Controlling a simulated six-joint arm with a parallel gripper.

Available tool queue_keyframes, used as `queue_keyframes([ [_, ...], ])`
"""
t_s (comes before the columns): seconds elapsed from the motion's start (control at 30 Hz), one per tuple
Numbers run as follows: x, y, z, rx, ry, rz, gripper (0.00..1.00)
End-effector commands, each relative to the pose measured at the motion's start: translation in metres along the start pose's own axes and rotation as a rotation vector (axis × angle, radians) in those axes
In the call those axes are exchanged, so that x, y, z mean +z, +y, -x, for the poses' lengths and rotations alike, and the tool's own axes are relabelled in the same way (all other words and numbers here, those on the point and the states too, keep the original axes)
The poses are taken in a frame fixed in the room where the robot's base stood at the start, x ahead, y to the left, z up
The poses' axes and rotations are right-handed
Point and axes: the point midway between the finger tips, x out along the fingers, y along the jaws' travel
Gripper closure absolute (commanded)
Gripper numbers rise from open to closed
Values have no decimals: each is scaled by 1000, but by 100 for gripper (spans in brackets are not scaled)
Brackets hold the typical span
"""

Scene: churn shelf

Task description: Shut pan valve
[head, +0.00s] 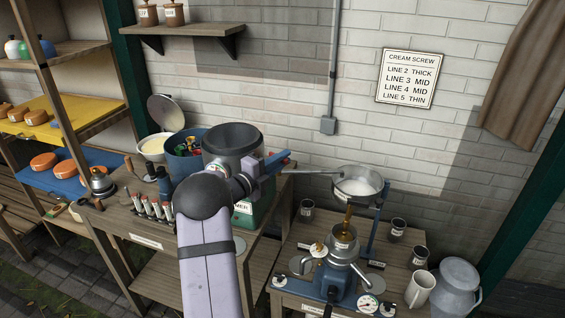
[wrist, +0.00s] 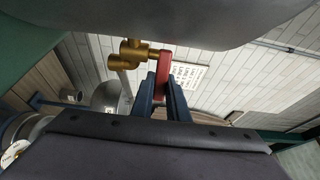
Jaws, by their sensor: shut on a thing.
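My gripper (head: 277,160) reaches in from the front, its blue fingers near the dark drum in the head view. In the wrist view, its two fingers (wrist: 163,98) are shut on a red lever (wrist: 165,65). The lever's upper end is beside a brass valve body (wrist: 133,54); the brass part's mounting is not clear. The pan (head: 358,184) stands on a blue stand at the right, holding pale contents. A golden-brown column (head: 347,215) shows below it, above the separator (head: 338,270); I cannot tell whether it is liquid or brass.
A dark drum (head: 232,138) on a green base stands behind my arm. Small cups, a white mug (head: 420,289) and a milk can (head: 457,282) stand at the right. A cream screw sign (head: 408,78) hangs on the wall. Shelves (head: 75,120) with cheeses are at the left.

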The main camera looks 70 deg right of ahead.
Motion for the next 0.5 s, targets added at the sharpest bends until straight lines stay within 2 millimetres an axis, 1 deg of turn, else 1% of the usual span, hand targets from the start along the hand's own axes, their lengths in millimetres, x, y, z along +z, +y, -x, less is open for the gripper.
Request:
queue_keyframes([
  [0.27,0,-1,0,0,5,0,100],
  [0.3,0,-1,0,0,5,0,79],
  [0.33,0,-1,0,0,5,0,72],
  [0.37,0,-1,0,0,4,0,67],
  [0.5,0,0,0,1,4,0,67],
])
